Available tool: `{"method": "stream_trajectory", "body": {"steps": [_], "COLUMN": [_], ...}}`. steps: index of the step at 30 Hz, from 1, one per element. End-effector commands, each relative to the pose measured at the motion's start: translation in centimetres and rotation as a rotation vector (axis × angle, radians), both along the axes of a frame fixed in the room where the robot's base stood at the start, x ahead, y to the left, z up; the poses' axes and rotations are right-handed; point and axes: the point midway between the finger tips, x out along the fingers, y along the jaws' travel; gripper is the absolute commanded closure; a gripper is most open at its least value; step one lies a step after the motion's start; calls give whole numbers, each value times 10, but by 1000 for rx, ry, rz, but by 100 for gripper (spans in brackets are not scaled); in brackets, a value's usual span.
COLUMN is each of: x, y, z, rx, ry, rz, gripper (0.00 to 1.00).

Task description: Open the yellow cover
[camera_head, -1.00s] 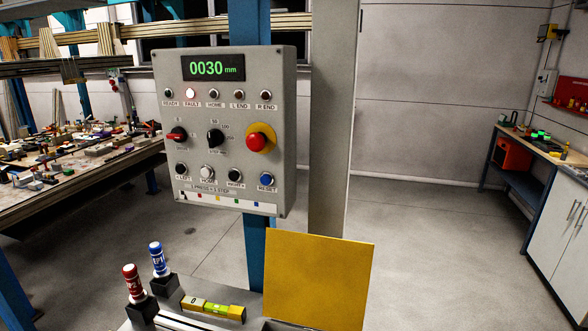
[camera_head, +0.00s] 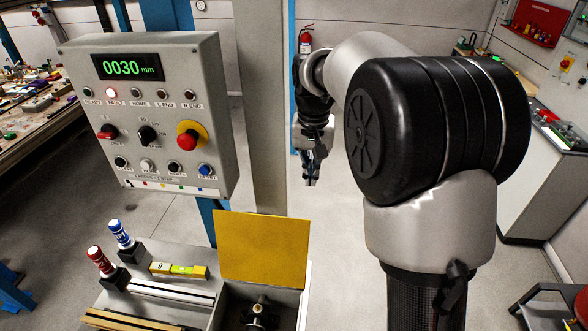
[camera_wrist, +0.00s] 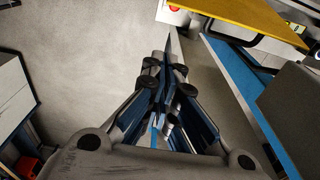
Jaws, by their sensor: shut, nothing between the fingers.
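The yellow cover (camera_head: 262,248) stands raised, nearly upright, at the back of an open metal box (camera_head: 302,300). The box's inside shows in front of it, with a dark fitting (camera_head: 258,312) in it. My gripper (camera_head: 311,182) hangs in the air, up and to the right of the cover in the head view, and does not seem to touch it. Its fingers are shut and empty. In the wrist view the fingertips (camera_wrist: 168,48) point over bare floor, and a yellow panel (camera_wrist: 240,18), likely the cover, shows at the upper right.
A grey control box (camera_head: 150,115) with display, knobs and buttons stands left of the cover. A red marker (camera_head: 101,262), a blue marker (camera_head: 121,235) and a yellow level (camera_head: 178,270) are left of the open box. Floor behind the gripper is clear.

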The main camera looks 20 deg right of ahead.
Motion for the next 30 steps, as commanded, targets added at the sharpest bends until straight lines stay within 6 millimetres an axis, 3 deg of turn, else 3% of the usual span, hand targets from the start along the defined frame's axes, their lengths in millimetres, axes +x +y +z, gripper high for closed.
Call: {"method": "stream_trajectory", "body": {"steps": [8, 19, 24, 30], "x": [5, 10, -13, -24], "y": [-2, -5, 6, 10], "z": [-30, -107, -94, -92], "rx": [1, 1, 1, 1], "ry": [11, 9, 4, 4], "rz": [-6, -5, -3, -5], "gripper": [100, 100, 100, 100]}}
